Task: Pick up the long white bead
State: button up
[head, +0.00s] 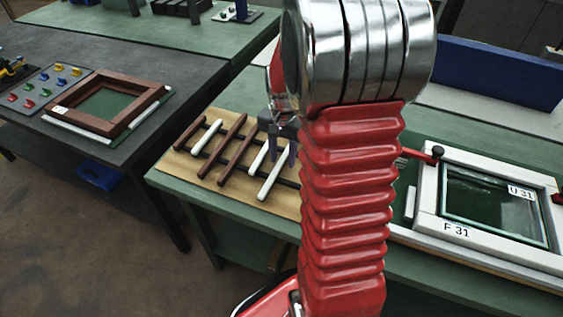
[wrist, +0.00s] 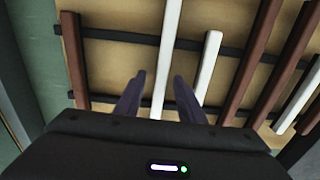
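The long white bead (head: 273,178) lies on the rack on the green table, in front of my gripper in the head view. In the wrist view the long white bead (wrist: 169,50) runs between the two fingers of my gripper (wrist: 160,80), with visible gaps on both sides. My gripper (head: 282,152) is open and over the bead in the head view, partly hidden by my red arm. I cannot tell the height of the fingertips above the bead. A shorter white bead (wrist: 208,66) lies just right of the right finger in the wrist view.
Brown beads (head: 238,158) and another white bead (head: 207,137) lie on dark cross bars (wrist: 115,35) over a wooden board (head: 200,178). A brown bead (wrist: 75,60) lies left of the fingers. A white window frame (head: 425,205) stands right of my arm.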

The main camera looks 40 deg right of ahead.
aim_at(283, 159)
grip_shut()
dwell(0.4)
notch_tip(283, 159, up, 10)
dwell(0.6)
jog(key=shift+s, duration=0.15)
dwell(0.4)
